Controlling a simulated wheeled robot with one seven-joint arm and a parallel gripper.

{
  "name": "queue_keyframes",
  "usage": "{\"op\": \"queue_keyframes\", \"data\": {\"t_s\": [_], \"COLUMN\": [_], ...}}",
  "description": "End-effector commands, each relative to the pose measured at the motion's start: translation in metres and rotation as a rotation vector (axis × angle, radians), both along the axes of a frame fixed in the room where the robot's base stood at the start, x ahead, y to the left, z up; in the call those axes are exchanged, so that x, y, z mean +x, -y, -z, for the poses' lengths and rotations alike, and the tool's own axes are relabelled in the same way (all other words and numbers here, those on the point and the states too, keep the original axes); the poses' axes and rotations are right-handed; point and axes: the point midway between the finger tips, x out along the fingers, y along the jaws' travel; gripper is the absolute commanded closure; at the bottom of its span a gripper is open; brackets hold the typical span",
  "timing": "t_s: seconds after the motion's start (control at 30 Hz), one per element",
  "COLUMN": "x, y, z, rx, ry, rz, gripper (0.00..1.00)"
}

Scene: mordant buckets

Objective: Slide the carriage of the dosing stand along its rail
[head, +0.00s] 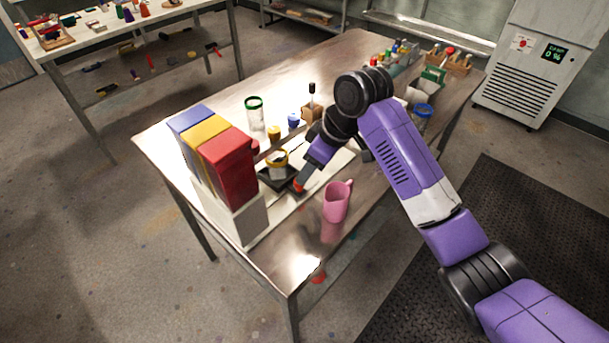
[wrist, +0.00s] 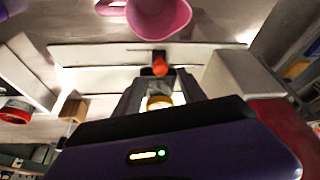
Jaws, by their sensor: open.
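The dosing stand has a long pale rail base (head: 313,175) on the metal table, with a white block at its near left end. Its carriage (head: 268,182) is a dark tray bearing a jar with a yellow rim (head: 277,159). An orange knob (head: 298,186) stands at the carriage's front side; it also shows in the wrist view (wrist: 160,67). My gripper (wrist: 160,84) is open, its two dark fingers either side of the line to the knob, which appears just beyond the fingertips. I cannot tell whether they touch it. In the head view my gripper (head: 304,179) partly hides the carriage.
A pink jug (head: 337,202) stands close in front of the rail. A green-rimmed jar (head: 255,115) and small pots are behind. The table's near corner is clear.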

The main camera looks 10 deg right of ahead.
Motion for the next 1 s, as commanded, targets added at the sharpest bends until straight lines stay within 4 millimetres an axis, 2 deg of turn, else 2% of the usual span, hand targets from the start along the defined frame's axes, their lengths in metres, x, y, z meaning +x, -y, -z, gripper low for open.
{"op": "queue_keyframes", "data": {"t_s": [0.1, 0.27, 0.8, 0.93, 1.0], "x": [-0.003, -0.007, -0.006, 0.012, 0.031], "y": [0.005, 0.008, 0.008, 0.002, -0.003], "z": [-0.015, -0.025, -0.028, -0.036, -0.053], "rx": [0.001, 0.001, 0.005, 0.043, 0.078], "ry": [0.002, 0.001, 0.002, 0.072, 0.166], "rz": [-0.001, -0.001, 0.008, 0.051, 0.087], "gripper": [0.52, 0.52, 0.52, 0.52, 0.52]}}
